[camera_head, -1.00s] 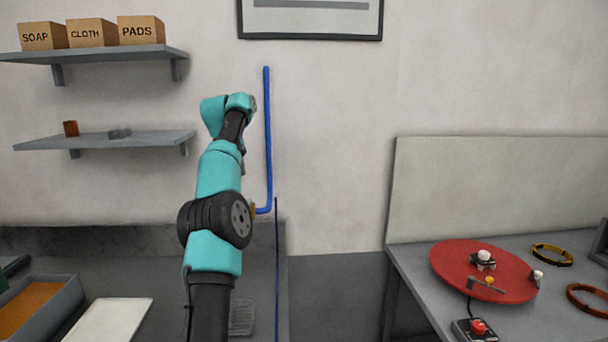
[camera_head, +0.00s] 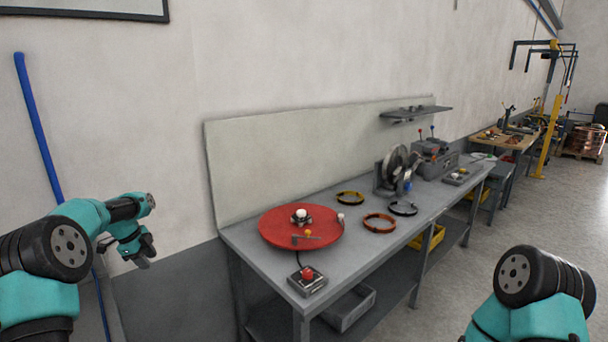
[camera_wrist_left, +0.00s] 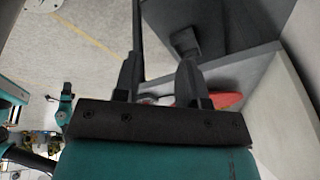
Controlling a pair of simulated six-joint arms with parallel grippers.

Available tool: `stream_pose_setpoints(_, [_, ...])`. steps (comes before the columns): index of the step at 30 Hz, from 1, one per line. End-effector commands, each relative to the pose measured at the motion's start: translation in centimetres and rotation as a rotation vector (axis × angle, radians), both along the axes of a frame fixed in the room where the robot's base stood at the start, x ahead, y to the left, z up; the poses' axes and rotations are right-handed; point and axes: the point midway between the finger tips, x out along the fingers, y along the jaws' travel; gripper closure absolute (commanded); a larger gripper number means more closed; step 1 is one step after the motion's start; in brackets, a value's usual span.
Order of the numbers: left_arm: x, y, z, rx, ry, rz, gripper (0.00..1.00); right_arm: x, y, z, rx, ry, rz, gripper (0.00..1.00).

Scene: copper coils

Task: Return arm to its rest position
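My left arm enters from the left in the head view. Its gripper (camera_head: 142,258) hangs downward in front of the wall, left of the workbench and clear of it. In the left wrist view the two dark fingers of this gripper (camera_wrist_left: 160,42) stand apart with nothing held between them. My right arm (camera_head: 540,285) shows only as a teal and black joint at the bottom right of the head view. Its gripper is outside the head view.
A blue pipe (camera_head: 38,125) runs down the wall. Open floor lies at right.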

Motion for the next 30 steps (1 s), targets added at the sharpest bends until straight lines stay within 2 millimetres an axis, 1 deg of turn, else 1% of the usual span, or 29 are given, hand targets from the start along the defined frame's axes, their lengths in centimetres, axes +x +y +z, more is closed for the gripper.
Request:
stream_pose_setpoints(1, [0.0,-1.9,-2.8,-0.021,0.025,0.048,0.62,0.0,0.0,0.0,0.000,0.000,0.000,0.57])
stream_pose_setpoints(2, [0.1,-2.9,-4.2,-0.032,0.035,0.084,0.62,0.0,0.0,0.0,0.000,0.000,0.000,0.57])
stream_pose_setpoints(3, [0.0,-4.3,-6.2,-0.047,0.051,0.134,0.62,0.0,0.0,0.0,0.000,0.000,0.000,0.57])
stream_pose_setpoints(5, [-0.4,-6.4,-9.1,-0.069,0.075,0.210,0.62,0.0,0.0,0.0,0.000,0.000,0.000,0.57])
stream_pose_setpoints(6, [-0.8,-7.8,-10.9,-0.083,0.091,0.261,0.62,0.0,0.0,0.0,0.000,0.000,0.000,0.57])
stream_pose_setpoints(8, [-1.5,-10.1,-13.6,-0.105,0.115,0.339,0.62,0.0,0.0,0.0,0.000,0.000,0.000,0.57])
stream_pose_setpoints(9, [-2.2,-11.5,-15.4,-0.119,0.134,0.390,0.62,0.0,0.0,0.0,0.000,0.000,0.000,0.57])
stream_pose_setpoints(11, [-3.4,-13.7,-17.9,-0.139,0.159,0.470,0.62,0.0,0.0,0.0,0.000,0.000,0.000,0.57])
stream_pose_setpoints(12, [-4.4,-15.2,-19.5,-0.151,0.179,0.522,0.62,0.0,0.0,0.0,0.000,0.000,0.000,0.57])
stream_pose_setpoints(14, [-6.0,-17.3,-21.7,-0.170,0.207,0.602,0.62,0.0,0.0,0.0,0.000,0.000,0.000,0.57])
stream_pose_setpoints(15, [-7.1,-18.6,-23.0,-0.182,0.226,0.656,0.62,0.0,0.0,0.0,0.000,0.000,0.000,0.57])
stream_pose_setpoints(17, [-9.1,-20.7,-25.0,-0.198,0.257,0.735,0.62,0.0,0.0,0.0,0.000,0.000,0.000,0.57])
stream_pose_setpoints(18, [-10.4,-22.0,-26.1,-0.210,0.276,0.789,0.62,0.0,0.0,0.0,0.000,0.000,0.000,0.57])
stream_pose_setpoints(20, [-12.7,-23.8,-27.6,-0.224,0.307,0.870,0.62,0.0,0.0,0.0,0.000,0.000,0.000,0.57])
stream_pose_setpoints(22, [-15.5,-25.8,-29.2,-0.239,0.341,0.966,0.62,0.0,0.0,0.0,0.000,0.000,0.000,0.57])
stream_pose_setpoints(23, [-16.7,-26.7,-29.7,-0.244,0.356,1.007,0.62,0.0,0.0,0.0,0.000,0.000,0.000,0.57])
stream_pose_setpoints(24, [-18.4,-27.7,-30.4,-0.252,0.377,1.062,0.62,0.0,0.0,0.0,0.000,0.000,0.000,0.57])
stream_pose_setpoints(26, [-21.1,-29.2,-31.2,-0.262,0.407,1.145,0.62,0.0,0.0,0.0,0.000,0.000,0.000,0.57])
stream_pose_setpoints(27, [-22.9,-30.0,-31.6,-0.267,0.428,1.200,0.62,0.0,0.0,0.0,0.000,0.000,0.000,0.57])
stream_pose_setpoints(29, [-25.5,-31.2,-32.0,-0.275,0.455,1.279,0.62,0.0,0.0,0.0,0.000,0.000,0.000,0.57])
stream_pose_setpoints(30, [-27.1,-31.8,-32.1,-0.279,0.472,1.327,0.62,0.0,0.0,0.0,0.000,0.000,0.000,0.57])
